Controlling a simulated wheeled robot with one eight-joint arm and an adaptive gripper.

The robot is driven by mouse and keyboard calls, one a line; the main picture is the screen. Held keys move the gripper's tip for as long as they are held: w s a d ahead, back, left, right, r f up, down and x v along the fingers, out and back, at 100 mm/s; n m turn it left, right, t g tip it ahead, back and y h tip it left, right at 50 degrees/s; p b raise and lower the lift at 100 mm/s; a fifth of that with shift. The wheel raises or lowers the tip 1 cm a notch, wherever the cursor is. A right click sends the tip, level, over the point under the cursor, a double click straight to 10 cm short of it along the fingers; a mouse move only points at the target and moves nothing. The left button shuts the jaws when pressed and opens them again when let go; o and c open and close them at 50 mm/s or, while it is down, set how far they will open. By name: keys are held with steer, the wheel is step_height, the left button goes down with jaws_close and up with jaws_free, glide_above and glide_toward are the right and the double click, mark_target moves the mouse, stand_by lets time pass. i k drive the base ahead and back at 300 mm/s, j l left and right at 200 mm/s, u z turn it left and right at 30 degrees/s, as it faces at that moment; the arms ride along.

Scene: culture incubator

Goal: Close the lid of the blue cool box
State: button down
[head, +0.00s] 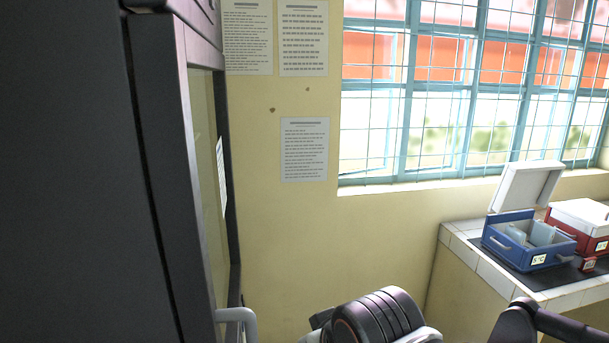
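The blue cool box (530,247) stands on a dark mat on the tiled counter at the right. Its white lid (526,187) is raised and tilts back, towards the window side. Pale items (540,234) lie inside the open box, and a small white label shows on its front. Parts of my arm show at the bottom edge, well short of the box. My gripper cannot be made out in the head view.
A red cool box (580,222) with a white shut lid stands right beside the blue one. The tiled counter (463,248) ends at the left of the boxes. A tall dark cabinet (165,170) fills the left side. Barred windows (470,90) are behind.

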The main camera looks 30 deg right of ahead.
mark_target(528, 184)
steer(key=z, duration=2.55)
steer(key=i+j+z, duration=0.45)
steer(key=j, duration=0.3)
steer(key=i+j, duration=0.25)
steer(key=j, duration=0.15)
steer(key=i+j, duration=0.25)
steer(key=j, duration=0.15)
steer(key=i+j, duration=0.25)
steer(key=j, duration=0.2)
steer(key=i+j, duration=0.2)
steer(key=j, duration=0.2)
steer(key=i+j, duration=0.25)
steer(key=j, duration=0.15)
steer(key=i+j, duration=0.25)
steer(key=j, duration=0.15)
